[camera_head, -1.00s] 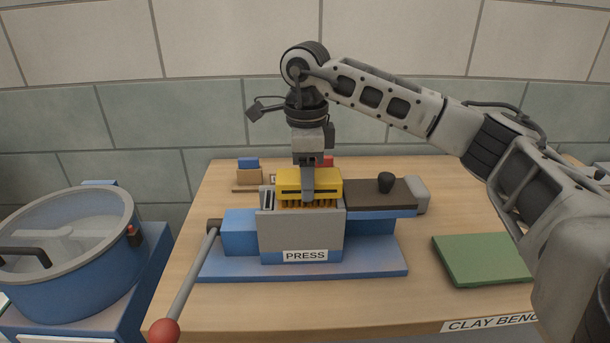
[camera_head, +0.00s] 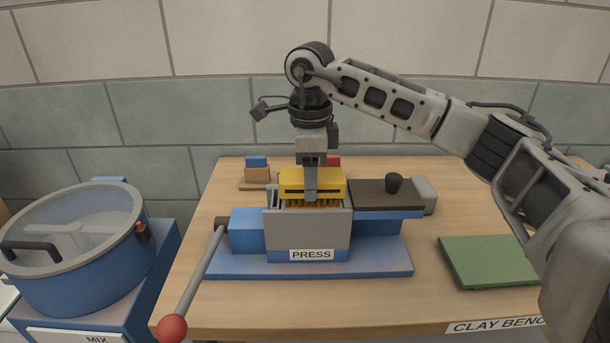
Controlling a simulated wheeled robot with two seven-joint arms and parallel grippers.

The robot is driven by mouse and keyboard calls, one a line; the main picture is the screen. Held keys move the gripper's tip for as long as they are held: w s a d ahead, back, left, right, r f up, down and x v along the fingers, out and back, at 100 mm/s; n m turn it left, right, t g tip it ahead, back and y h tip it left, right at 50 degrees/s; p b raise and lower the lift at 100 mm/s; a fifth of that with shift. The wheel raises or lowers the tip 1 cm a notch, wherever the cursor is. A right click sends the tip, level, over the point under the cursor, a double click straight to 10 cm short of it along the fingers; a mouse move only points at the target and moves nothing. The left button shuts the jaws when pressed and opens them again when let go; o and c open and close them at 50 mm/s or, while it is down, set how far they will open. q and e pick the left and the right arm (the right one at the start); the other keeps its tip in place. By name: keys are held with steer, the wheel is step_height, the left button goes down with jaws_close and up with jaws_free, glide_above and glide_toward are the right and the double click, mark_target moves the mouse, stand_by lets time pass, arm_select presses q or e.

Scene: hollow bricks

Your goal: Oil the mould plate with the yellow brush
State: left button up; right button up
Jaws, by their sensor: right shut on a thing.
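The yellow brush (camera_head: 331,183) is held by my right gripper (camera_head: 311,190), which is shut on it and points straight down. The brush's bristles point down into the open top of the grey mould box of the press (camera_head: 308,228). The mould plate inside the box is hidden by its front wall and the brush, so I cannot tell whether the bristles touch it. The dark sliding lid (camera_head: 370,194) with a black knob sits to the right of the box opening. My left gripper is not in view.
The press lever with a red ball (camera_head: 172,328) sticks out front left. A blue mixer drum (camera_head: 85,275) stands at the left. A green mat (camera_head: 488,262) lies at the right of the bench. Small blocks (camera_head: 257,171) stand behind the press. The bench's front is mostly clear.

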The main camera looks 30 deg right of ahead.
steer(key=shift+s+d, duration=0.25)
steer(key=shift+d, duration=0.15)
steer(key=shift+a, duration=0.1)
steer(key=shift+w+a, duration=0.5)
steer(key=shift+a, duration=0.2)
